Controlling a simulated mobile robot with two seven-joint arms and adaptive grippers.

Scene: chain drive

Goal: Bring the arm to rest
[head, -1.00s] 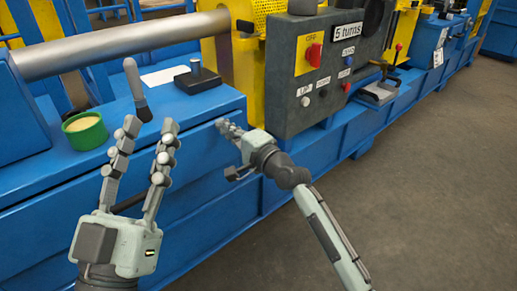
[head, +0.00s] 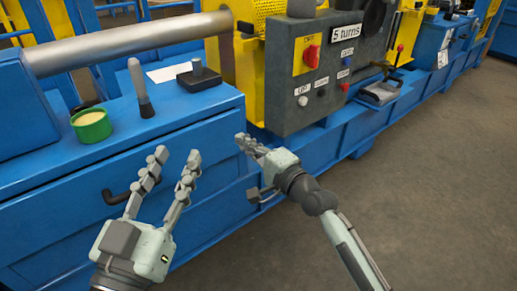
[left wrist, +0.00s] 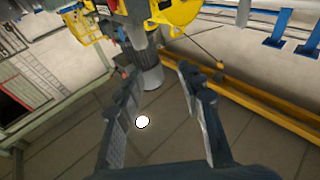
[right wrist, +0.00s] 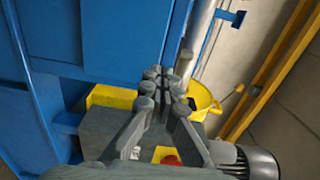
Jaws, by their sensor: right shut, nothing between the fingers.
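My left gripper (head: 175,168) is open and empty in the head view, in front of the blue cabinet with its fingers pointing up. Its spread fingers also show in the left wrist view (left wrist: 160,85), with nothing between them. My right gripper (head: 245,142) is shut and empty, in front of the blue bench front, left of and below the grey control box. Its closed fingers show in the right wrist view (right wrist: 160,88).
The grey control box (head: 283,95) carries a red switch (head: 311,57) and several buttons. On the blue cabinet top stand a green tub (head: 92,128), a grey-handled tool (head: 143,92) and a black block with a knob (head: 199,79). A black handle (head: 116,197) sticks out of the cabinet front. The floor at right is clear.

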